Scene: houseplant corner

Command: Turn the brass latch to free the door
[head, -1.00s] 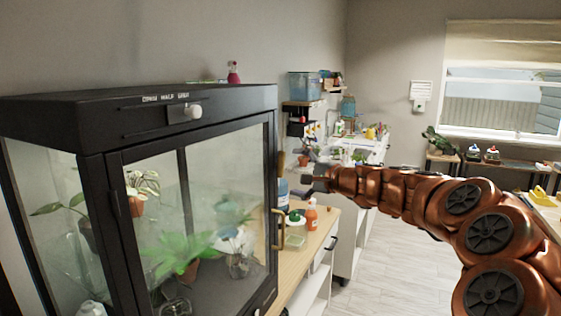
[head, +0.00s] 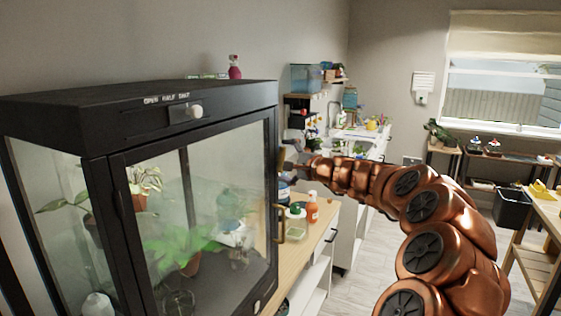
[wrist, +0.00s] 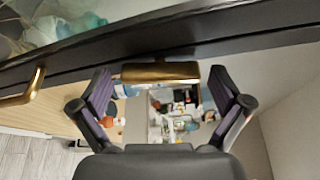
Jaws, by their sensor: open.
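The brass latch (head: 281,160) stands on the right edge of the black-framed glass door (head: 195,215) of the cabinet. In the wrist view the latch (wrist: 160,72) is a brass bar across the gap between my two fingers, near their tips. In the head view my gripper (head: 291,164) is small and dark beside the latch, partly hidden. The door is closed against its frame. A curved brass handle (head: 281,226) sits lower on the door and shows in the wrist view (wrist: 25,90).
Potted plants stand behind the glass. The cabinet front has a white knob (head: 195,111). A wooden counter (head: 312,240) with an orange bottle (head: 312,207) lies beyond the door's edge. Floor is open to the right of the counter.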

